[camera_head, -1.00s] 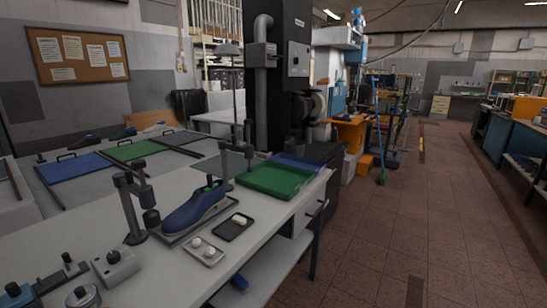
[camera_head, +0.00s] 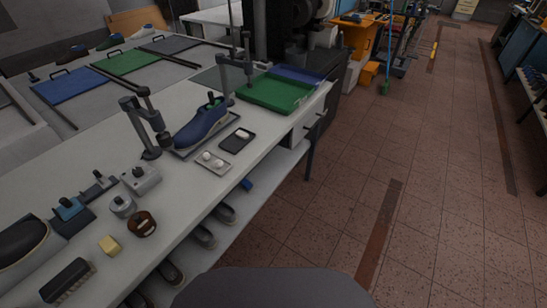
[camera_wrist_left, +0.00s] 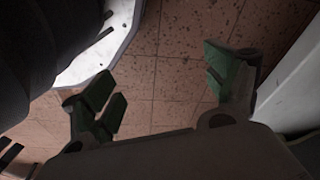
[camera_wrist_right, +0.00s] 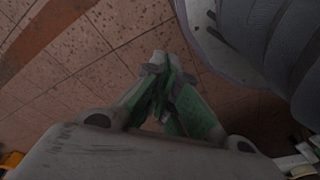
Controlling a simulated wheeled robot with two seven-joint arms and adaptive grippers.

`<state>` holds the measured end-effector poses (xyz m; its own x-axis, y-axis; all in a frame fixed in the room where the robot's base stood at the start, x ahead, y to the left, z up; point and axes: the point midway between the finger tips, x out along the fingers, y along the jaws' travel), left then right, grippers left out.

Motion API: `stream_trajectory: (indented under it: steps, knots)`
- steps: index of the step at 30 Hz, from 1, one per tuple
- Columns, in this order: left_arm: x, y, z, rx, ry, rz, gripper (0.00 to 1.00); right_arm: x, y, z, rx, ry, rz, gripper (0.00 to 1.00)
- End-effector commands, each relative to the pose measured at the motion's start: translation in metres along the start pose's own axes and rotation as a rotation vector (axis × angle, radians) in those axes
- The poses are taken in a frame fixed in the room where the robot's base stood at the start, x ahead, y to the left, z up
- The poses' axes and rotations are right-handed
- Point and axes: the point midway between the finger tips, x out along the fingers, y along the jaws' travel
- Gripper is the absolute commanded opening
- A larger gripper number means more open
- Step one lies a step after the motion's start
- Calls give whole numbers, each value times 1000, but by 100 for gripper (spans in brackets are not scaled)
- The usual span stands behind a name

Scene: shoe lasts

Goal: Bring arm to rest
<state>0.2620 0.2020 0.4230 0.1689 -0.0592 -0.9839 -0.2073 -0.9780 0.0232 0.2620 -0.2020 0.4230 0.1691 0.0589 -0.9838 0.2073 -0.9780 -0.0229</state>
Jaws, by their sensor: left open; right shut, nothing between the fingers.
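My left gripper (camera_wrist_left: 165,90) shows in the left wrist view with its green-padded fingers spread wide apart, empty, above the tiled floor. My right gripper (camera_wrist_right: 165,90) shows in the right wrist view with its green fingers together and nothing between them, also above the floor. Neither gripper shows in the head view. A blue shoe last (camera_head: 202,122) stands on a tray on the white bench (camera_head: 185,215), well away from both grippers.
A green tray (camera_head: 272,94) sits at the bench's far end. A black stand (camera_head: 146,125), a small black tray (camera_head: 237,140) and a brush (camera_head: 67,281) are on the bench. Several shoes (camera_head: 203,236) are on the shelf below. The tiled floor (camera_head: 340,190) to the right is clear.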

Motion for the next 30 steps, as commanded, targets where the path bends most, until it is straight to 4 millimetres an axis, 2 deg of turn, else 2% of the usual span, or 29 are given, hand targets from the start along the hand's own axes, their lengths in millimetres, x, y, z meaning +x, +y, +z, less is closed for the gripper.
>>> stream_trajectory:
  steps: [18, 30]
  knots:
    - [-4, -8, 57, 2, -33, -16, 86, -4, 8, 58, -1, -33, 16, 0]
    - [-16, -13, 100, 4, -54, -25, 86, -16, 13, 101, -4, -54, 25, 0]
